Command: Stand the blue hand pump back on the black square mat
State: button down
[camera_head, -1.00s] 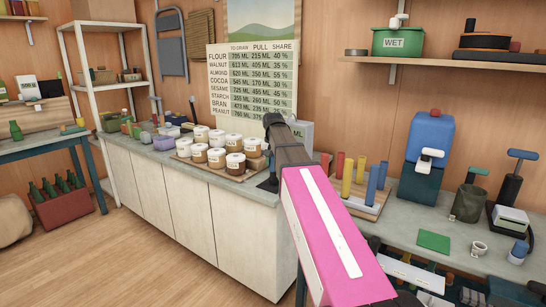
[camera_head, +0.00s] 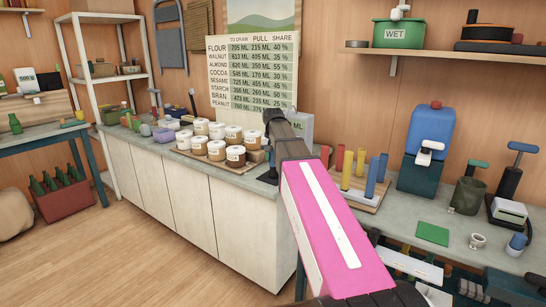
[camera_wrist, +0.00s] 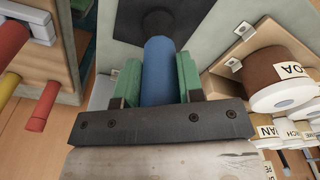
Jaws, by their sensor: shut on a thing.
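In the wrist view my gripper (camera_wrist: 160,78) is shut on the blue hand pump (camera_wrist: 160,65), with a green finger on each side of its blue barrel. The black square mat (camera_wrist: 187,22) lies beyond the pump's far end, with a darker round shape in its middle. I cannot tell whether the pump touches the mat.
Several lidded jars (camera_head: 218,150) stand on a board left of the mat. A peg rack (camera_head: 365,199) with coloured tubes is to the right, on the grey bench. A blue container (camera_head: 430,130) stands beyond it.

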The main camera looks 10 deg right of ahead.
jog(key=shift+f, duration=0.2)
jog(key=c, duration=0.7)
grip_release()
jog(key=shift+o, duration=0.2)
jog(key=r, duration=1)
jog(key=shift+s+a+r, duration=0.1)
jog(key=shift+s+r, duration=0.3)
